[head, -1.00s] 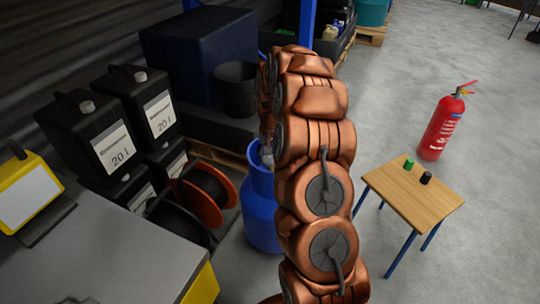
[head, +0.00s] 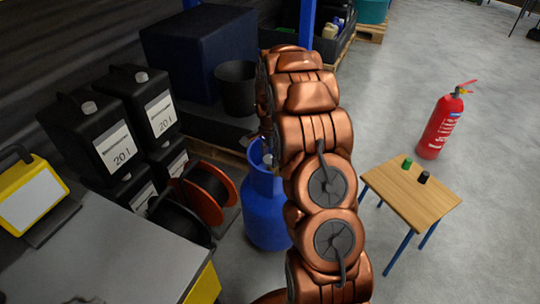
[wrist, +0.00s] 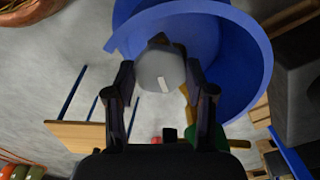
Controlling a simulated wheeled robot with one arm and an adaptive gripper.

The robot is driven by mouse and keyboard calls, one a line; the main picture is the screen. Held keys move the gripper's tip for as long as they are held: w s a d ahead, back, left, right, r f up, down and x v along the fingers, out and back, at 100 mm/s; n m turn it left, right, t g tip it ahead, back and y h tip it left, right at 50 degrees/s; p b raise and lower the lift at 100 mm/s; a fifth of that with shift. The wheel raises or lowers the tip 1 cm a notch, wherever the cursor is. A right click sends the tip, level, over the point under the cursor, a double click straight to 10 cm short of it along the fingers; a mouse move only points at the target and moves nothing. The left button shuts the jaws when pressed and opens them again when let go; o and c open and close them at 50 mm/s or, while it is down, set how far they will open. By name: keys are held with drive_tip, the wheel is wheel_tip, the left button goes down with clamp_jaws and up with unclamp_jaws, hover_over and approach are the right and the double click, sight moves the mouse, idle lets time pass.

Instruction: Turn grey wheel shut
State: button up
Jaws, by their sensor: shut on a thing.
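The grey wheel (wrist: 161,70) is a rounded knob with a pale mark on its face, in the upper middle of the wrist view. It sits within the blue collar (wrist: 245,50) of a blue gas cylinder. My gripper (wrist: 162,82) is shut on the wheel, one finger on each side. In the head view the blue cylinder (head: 264,212) stands upright on the floor, left of my arm. My arm hides part of its top, and my fingers cannot be made out there.
A small wooden table (head: 425,202) with a green and a black piece stands right of my arm. A red fire extinguisher (head: 440,128) is behind it. Cable reels (head: 207,192) and black canisters (head: 100,135) crowd the left. Grey floor at right is mostly open.

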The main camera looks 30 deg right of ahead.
sight(270, 158)
drive_tip(key=shift+m+p, duration=0.35)
drive_tip(key=shift+m, duration=1.45)
drive_tip(key=o, duration=1.2)
drive_tip(key=shift+c, duration=0.2)
drive_tip(key=shift+r, duration=0.15)
wheel_tip(270, 158, up, 12)
